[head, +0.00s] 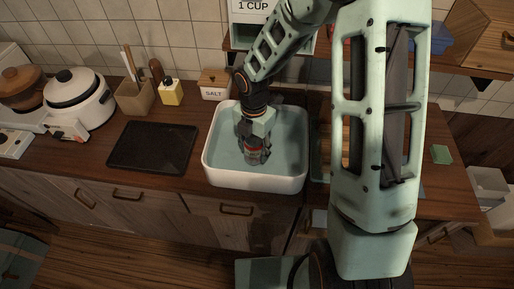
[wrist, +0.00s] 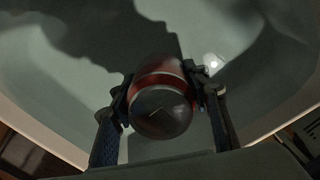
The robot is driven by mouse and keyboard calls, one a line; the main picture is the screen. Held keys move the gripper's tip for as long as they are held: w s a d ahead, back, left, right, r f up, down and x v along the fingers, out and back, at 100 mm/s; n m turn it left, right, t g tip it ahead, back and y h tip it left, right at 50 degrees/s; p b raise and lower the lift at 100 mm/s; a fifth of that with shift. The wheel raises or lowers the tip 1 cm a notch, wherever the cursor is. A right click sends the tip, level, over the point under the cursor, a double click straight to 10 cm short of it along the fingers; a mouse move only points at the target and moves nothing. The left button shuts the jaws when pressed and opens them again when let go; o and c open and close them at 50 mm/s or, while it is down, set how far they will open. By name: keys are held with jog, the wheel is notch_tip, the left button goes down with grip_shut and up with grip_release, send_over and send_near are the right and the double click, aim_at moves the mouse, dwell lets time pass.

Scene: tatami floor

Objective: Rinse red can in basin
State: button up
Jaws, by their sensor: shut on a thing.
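A white basin (head: 224,176) with a pale blue-green inside stands on the wooden counter. My gripper (head: 258,150) points down inside the basin's walls. It is shut on the red can (wrist: 160,100), with a finger on either side of it. In the wrist view the can shows a dark rounded end and a red band with a light ring. In the head view only a little red of the can (head: 255,151) shows between the fingers. I cannot tell whether the can touches the basin floor or any water.
A dark mat (head: 153,147) lies left of the basin. A white rice cooker (head: 78,98) is at left. A green sponge (head: 441,154) lies far right.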

aim_at(257, 139)
jog(key=shift+s+d, duration=0.1)
jog(key=shift+d, duration=0.35)
notch_tip(257, 139, up, 9)
jog(key=p, duration=0.8)
jog(key=shift+f, duration=0.1)
jog(key=shift+r, duration=1.35)
notch_tip(257, 139, up, 4)
